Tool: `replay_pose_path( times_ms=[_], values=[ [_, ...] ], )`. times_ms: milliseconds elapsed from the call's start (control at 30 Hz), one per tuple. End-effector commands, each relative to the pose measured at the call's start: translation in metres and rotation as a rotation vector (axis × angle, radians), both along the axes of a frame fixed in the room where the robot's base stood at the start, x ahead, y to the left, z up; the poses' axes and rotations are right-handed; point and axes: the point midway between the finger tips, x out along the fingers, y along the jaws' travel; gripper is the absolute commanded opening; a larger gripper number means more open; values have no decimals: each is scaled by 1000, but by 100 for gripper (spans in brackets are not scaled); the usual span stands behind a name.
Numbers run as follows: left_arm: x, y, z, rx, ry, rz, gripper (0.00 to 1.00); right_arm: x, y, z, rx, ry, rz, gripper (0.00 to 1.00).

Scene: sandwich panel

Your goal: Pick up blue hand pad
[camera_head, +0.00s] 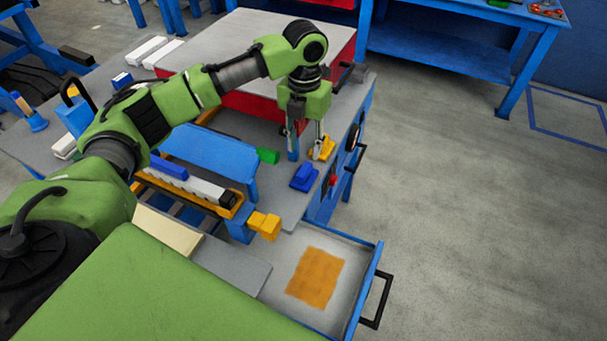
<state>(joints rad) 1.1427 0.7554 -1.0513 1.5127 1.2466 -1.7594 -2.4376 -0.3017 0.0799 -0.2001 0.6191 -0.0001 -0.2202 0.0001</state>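A small blue block-like piece with a raised top, likely the blue hand pad (304,177), lies on the grey tabletop near its right edge. My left gripper (306,140) points down just above and behind it in the head view, apart from it. Its fingers look spread, with no held object clear between them. A yellow piece (323,149) sits right beside the fingertips. A narrow blue upright shape also shows by the left finger; I cannot tell what it is. My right gripper is out of view.
An open drawer (276,249) with an orange cloth (316,277) juts out below the tabletop. A yellow piece (264,225) and a green block (268,156) are nearby. A blue-sided rack (212,160) stands left; a red box (262,106) is behind. Floor at right is clear.

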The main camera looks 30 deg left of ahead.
Motion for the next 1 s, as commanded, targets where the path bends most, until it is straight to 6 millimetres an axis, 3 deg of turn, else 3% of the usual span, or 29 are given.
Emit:
replay_pose_path(
  times_ms=[200,400,700,967,1000],
  values=[
    [-1,0,-33,0,2,-1,35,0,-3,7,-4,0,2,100],
    [-1,0,-45,1,1,-1,35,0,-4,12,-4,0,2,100],
    [-1,0,-87,1,0,-1,35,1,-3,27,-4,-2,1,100],
    [-1,0,-92,1,-1,-2,35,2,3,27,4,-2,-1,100],
    [-1,0,-92,1,-1,-2,30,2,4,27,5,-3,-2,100]
  ],
)
